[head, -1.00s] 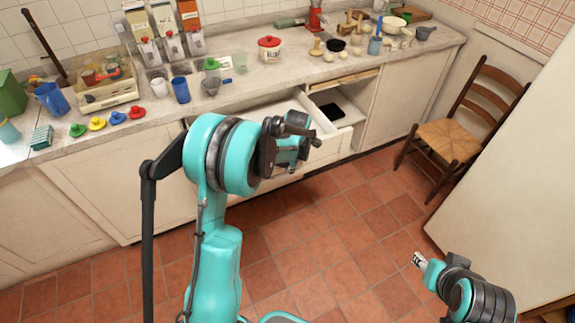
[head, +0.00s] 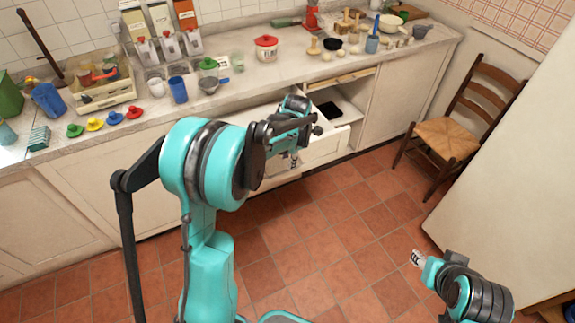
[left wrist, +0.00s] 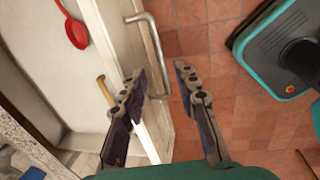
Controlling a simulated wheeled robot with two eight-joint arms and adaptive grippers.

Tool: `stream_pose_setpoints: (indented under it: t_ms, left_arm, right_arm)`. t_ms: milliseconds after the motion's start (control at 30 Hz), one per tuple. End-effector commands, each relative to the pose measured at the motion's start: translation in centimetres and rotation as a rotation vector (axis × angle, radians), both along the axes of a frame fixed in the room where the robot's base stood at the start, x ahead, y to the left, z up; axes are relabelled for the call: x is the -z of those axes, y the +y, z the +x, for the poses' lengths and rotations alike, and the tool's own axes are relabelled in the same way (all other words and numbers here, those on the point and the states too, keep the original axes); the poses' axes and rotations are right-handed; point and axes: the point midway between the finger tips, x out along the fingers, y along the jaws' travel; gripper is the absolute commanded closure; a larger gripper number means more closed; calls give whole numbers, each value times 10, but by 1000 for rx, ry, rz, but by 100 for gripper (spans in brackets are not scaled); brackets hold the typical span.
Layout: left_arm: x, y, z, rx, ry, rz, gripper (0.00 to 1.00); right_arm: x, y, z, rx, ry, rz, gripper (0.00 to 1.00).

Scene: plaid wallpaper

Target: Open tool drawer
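A white drawer (head: 325,147) stands pulled out from under the counter in the head view; my left arm hides part of it. In the left wrist view its front panel (left wrist: 115,30) carries a metal bar handle (left wrist: 153,36). A red spoon-like tool (left wrist: 74,30) and a wooden-handled tool (left wrist: 106,90) lie inside. My left gripper (left wrist: 158,71) is open and empty, its fingers on either side of the handle's lower end; contact is unclear. It also shows at the drawer front in the head view (head: 290,160). My right gripper (head: 417,258) is low at the right, away from the drawer.
The counter (head: 240,92) holds jars, cups and a dish rack (head: 100,90). An open compartment with a black item (head: 330,109) is right of the drawer. A chair (head: 450,135) stands at the right. The tiled floor in front is mostly clear.

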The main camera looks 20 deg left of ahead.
Motion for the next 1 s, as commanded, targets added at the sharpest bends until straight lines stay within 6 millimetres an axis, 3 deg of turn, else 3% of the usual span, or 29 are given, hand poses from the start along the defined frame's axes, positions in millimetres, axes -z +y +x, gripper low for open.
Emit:
stream_pose_setpoints:
  t_ms: [100, 333, 1000]
  left_arm:
    - [-27, -4, -4, 1, 0, 0, 69]
    - [-58, -8, -7, 1, 0, 0, 69]
    - [-67, -11, -12, 30, -1, 3, 69]
  right_arm:
    - [0, 0, 0, 0, 0, 0, 60]
    - [0, 0, 0, 0, 0, 0, 60]
    - [0, 0, 0, 0, 0, 0, 60]
